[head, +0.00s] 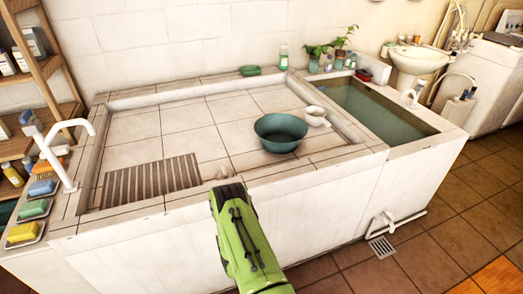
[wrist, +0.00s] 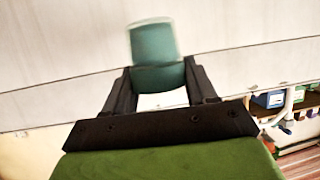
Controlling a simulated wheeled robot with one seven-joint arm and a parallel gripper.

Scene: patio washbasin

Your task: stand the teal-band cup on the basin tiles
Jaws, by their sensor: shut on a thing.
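The teal-band cup (wrist: 154,42) is between the two fingers of my gripper (wrist: 160,85) in the wrist view. It has a wide teal band and a pale rim edge at the top of the picture. My gripper is shut on it. In the head view my gripper (head: 226,187) is at the front edge of the basin, and the arm mostly hides the cup. The basin tiles (head: 205,120) lie beyond it, pale and square, inside a raised rim.
A slatted grate (head: 152,182) lies front left. A white tap (head: 62,160) stands at the left rim. The middle and back tiles are clear.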

